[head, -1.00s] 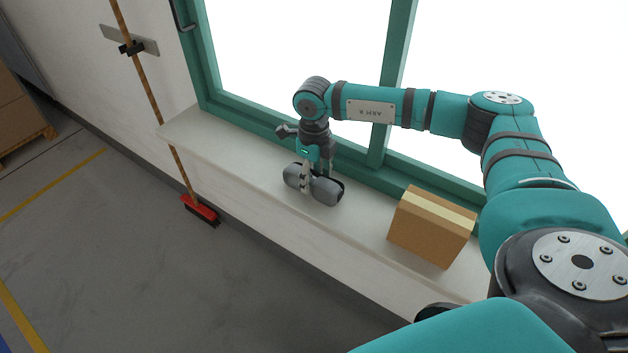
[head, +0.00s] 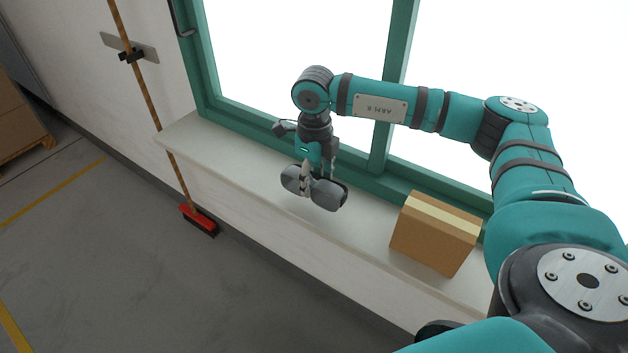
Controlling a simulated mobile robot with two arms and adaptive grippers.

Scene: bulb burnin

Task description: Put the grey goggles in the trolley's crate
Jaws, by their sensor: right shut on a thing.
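The grey goggles (head: 328,195) are at the window sill (head: 245,173), in the middle of the head view. My right gripper (head: 308,182) points down and is shut on the goggles near their middle. Whether the goggles touch the sill or hang just above it is hard to tell. My left gripper is not in view. The trolley and its crate are not in view.
A cardboard box (head: 434,233) stands on the sill to the right of the goggles. A red broom (head: 199,221) leans by the wall on the left. Green window frames rise behind the sill. The grey floor (head: 130,270) at lower left is clear.

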